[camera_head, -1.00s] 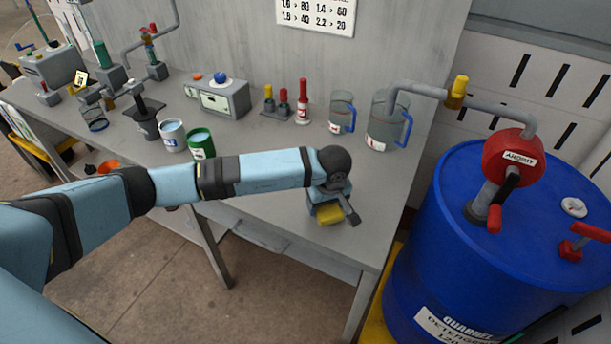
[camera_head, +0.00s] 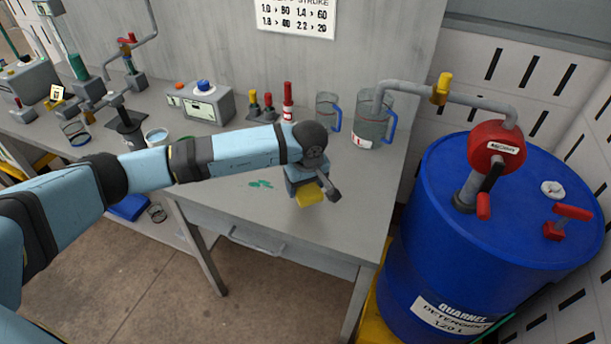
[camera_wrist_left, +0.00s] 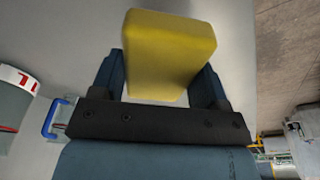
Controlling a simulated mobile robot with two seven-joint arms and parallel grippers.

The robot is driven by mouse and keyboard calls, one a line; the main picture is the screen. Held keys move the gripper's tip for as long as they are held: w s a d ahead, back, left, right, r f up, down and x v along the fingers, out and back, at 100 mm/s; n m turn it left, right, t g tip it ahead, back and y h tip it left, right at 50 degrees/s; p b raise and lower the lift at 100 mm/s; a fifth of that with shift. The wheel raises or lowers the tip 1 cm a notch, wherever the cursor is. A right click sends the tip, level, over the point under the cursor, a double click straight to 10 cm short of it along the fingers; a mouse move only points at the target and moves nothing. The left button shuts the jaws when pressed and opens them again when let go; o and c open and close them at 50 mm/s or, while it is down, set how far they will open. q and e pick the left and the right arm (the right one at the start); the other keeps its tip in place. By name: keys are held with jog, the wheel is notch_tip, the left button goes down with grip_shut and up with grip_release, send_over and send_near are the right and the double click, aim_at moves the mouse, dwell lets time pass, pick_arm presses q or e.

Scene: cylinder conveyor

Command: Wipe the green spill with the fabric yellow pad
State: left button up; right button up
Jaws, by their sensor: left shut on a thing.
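The yellow pad (camera_head: 309,195) is held in my left gripper (camera_head: 312,190) near the right end of the grey table. In the left wrist view the pad (camera_wrist_left: 168,52) sits between the two fingers of the gripper (camera_wrist_left: 165,85), which is shut on it. I cannot tell whether the pad touches the tabletop. The green spill (camera_head: 261,184) shows as small patches on the table, just left of the pad and below my forearm. My right gripper is not in view.
Two clear jugs with blue handles (camera_head: 371,122) (camera_head: 328,112) stand at the back right of the table (camera_head: 240,205). Red and yellow small bottles (camera_head: 287,100) and a grey box (camera_head: 208,103) stand along the wall. A blue drum (camera_head: 440,250) with a red pump is to the right.

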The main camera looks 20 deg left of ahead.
pick_arm(q)
jog(key=shift+r+p, duration=0.3)
jog(key=shift+r, duration=1.05)
